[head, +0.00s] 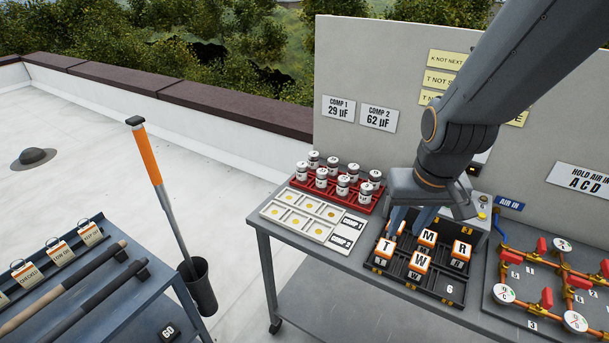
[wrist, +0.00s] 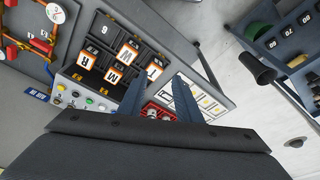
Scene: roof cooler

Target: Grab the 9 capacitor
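Several white capacitors with dark bands (head: 343,186) stand upright in two rows in a red rack (head: 364,210) at the back left of the bench. Their printed numbers are too small to read, so I cannot tell which is the 9. My gripper (head: 409,224) is open and empty, right of the rack and above the black box of lettered blocks. In the wrist view its two fingers (wrist: 159,84) are spread, with nothing between them. A bit of the red rack (wrist: 147,106) shows between the fingers there; the rest is hidden by my gripper.
A white tray (head: 267,211) with round-marked slots lies in front of the rack. The black box (head: 456,302) holds orange-sided blocks M, R, T and W. A pipe panel with red valves (head: 546,297) is at right. Signs read COMP 1 29 µF and COMP 2 62 µF.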

